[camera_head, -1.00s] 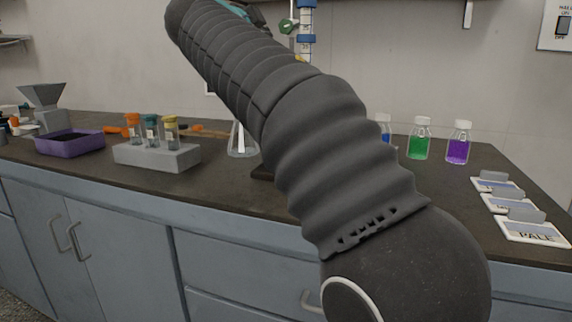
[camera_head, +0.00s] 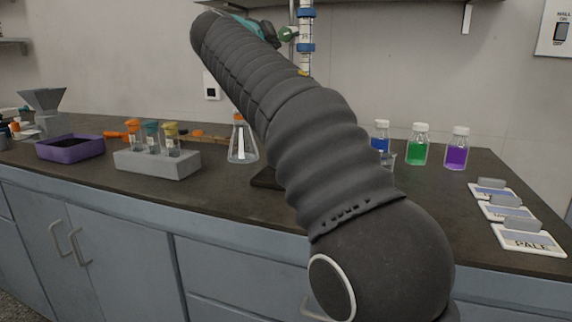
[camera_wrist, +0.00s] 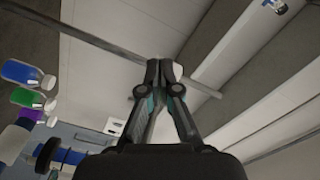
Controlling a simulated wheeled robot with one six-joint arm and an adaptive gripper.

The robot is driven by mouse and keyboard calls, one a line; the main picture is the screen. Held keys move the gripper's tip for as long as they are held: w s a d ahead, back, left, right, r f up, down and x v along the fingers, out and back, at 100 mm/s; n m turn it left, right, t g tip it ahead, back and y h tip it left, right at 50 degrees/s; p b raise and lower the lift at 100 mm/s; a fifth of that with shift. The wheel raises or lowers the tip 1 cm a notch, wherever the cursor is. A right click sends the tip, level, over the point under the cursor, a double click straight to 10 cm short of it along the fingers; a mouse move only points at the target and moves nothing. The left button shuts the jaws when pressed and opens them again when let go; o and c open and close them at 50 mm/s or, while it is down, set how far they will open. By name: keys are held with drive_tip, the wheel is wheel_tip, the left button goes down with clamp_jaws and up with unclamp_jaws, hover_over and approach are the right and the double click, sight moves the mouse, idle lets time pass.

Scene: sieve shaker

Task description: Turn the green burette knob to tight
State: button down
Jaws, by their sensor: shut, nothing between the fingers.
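The green burette knob (camera_head: 287,33) sits on the left side of the upright burette (camera_head: 306,40), which has blue bands, in the head view. My gripper (camera_wrist: 158,66) is shut and empty in the wrist view, its fingertips together. In the head view, part of its teal and dark body shows past the end of my arm, just left of the knob. Whether it touches the knob is unclear. The green knob cannot be made out in the wrist view.
A conical flask (camera_head: 242,142) stands left of my arm, with a grey vial rack (camera_head: 157,163) and purple tray (camera_head: 70,149) further left. Blue (camera_head: 380,135), green (camera_head: 418,145) and purple (camera_head: 456,149) bottles stand right. A thin rod (camera_wrist: 200,88) crosses behind my fingers.

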drive_tip(key=shift+s+d+r, duration=0.1)
drive_tip(key=shift+d+r, duration=0.05)
idle(0.3)
drive_tip(key=shift+r+b, duration=0.25)
drive_tip(key=shift+b, duration=0.45)
drive_tip(key=shift+a+f, duration=0.25)
drive_tip(key=shift+a, duration=0.05)
drive_tip(key=b+v, duration=0.4)
drive_tip(key=v, duration=0.1)
drive_tip(key=shift+s+a, duration=0.3)
drive_tip(key=shift+s+d, duration=0.1)
